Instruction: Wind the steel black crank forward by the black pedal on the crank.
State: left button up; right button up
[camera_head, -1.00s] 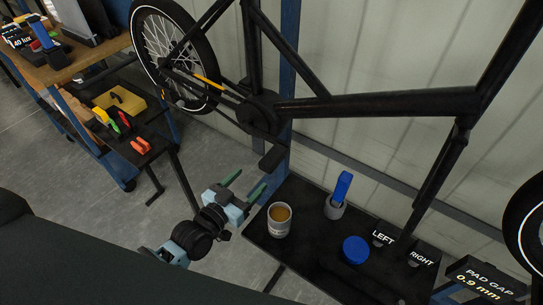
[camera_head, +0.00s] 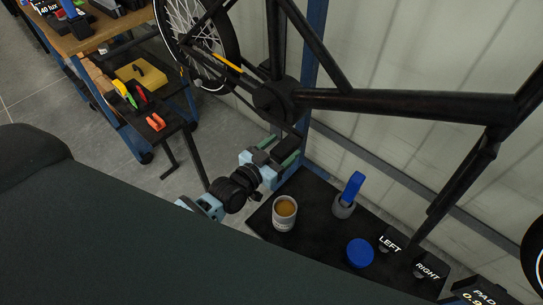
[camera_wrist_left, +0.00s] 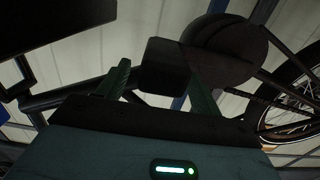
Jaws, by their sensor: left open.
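The black pedal (camera_head: 286,147) sits at the lower end of the black crank (camera_head: 285,126), below the round chainring cover (camera_head: 273,99) of the bike. My left gripper (camera_head: 277,152) is at the pedal, with its green fingers open on either side of it. In the left wrist view the dark pedal block (camera_wrist_left: 164,66) shows between the two spread fingers, with the round cover (camera_wrist_left: 225,42) behind it. I cannot tell whether either finger touches the pedal. My right gripper is not in view.
A tool cart (camera_head: 105,95) stands left. The rear wheel (camera_head: 200,40) is behind.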

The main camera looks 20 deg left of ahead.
pick_arm(q)
jog(key=shift+x, duration=1.25)
jog(key=shift+c, duration=0.3)
